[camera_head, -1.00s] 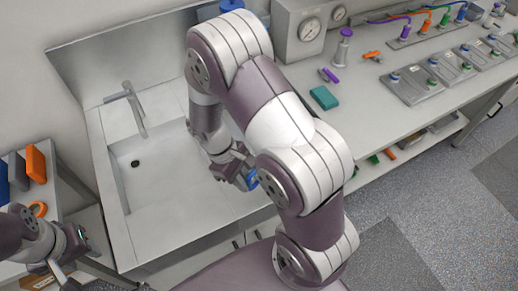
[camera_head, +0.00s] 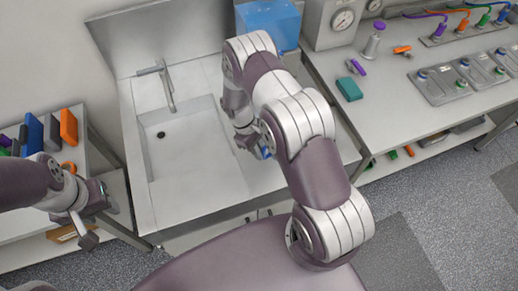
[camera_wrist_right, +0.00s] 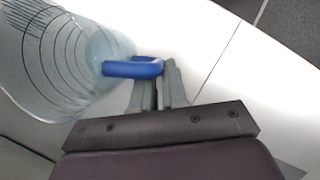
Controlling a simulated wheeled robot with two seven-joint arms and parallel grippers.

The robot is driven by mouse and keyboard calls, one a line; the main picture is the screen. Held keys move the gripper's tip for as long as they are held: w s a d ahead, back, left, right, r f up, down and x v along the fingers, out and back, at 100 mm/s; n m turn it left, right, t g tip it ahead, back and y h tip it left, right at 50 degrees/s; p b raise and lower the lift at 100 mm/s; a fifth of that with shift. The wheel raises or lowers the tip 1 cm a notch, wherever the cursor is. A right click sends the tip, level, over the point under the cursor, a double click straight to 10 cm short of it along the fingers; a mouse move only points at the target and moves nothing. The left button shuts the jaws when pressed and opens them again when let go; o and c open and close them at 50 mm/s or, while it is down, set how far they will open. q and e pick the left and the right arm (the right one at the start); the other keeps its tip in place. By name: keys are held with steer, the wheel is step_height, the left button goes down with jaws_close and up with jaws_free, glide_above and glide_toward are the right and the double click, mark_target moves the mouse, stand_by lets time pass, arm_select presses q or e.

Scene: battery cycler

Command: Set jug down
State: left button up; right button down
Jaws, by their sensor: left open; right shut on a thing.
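The jug (camera_wrist_right: 58,62) is clear, with dark graduation lines and a blue handle (camera_wrist_right: 132,68). It fills the left of the right wrist view. My right gripper (camera_wrist_right: 160,85) is shut on the blue handle. In the head view my right gripper (camera_head: 250,147) is over the right side of the sink. A bit of blue (camera_head: 265,153) shows beside it there, and my arm hides the rest of the jug. Whether the jug's base touches a surface cannot be told. My left gripper (camera_head: 99,217) is open and empty by the left side table.
The sink (camera_head: 148,205) has a grey faucet (camera_head: 165,85) at its left back. A blue container (camera_head: 268,22) stands behind my right arm. The right counter (camera_head: 400,125) holds a teal block (camera_head: 349,89), a purple-topped bottle (camera_head: 374,40) and battery trays (camera_head: 440,88).

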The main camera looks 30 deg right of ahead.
steer(key=c, duration=1.2)
jaws_free()
steer(key=shift+o, duration=0.2)
steer(key=shift+s, duration=0.15)
steer(key=shift+r, duration=0.15)
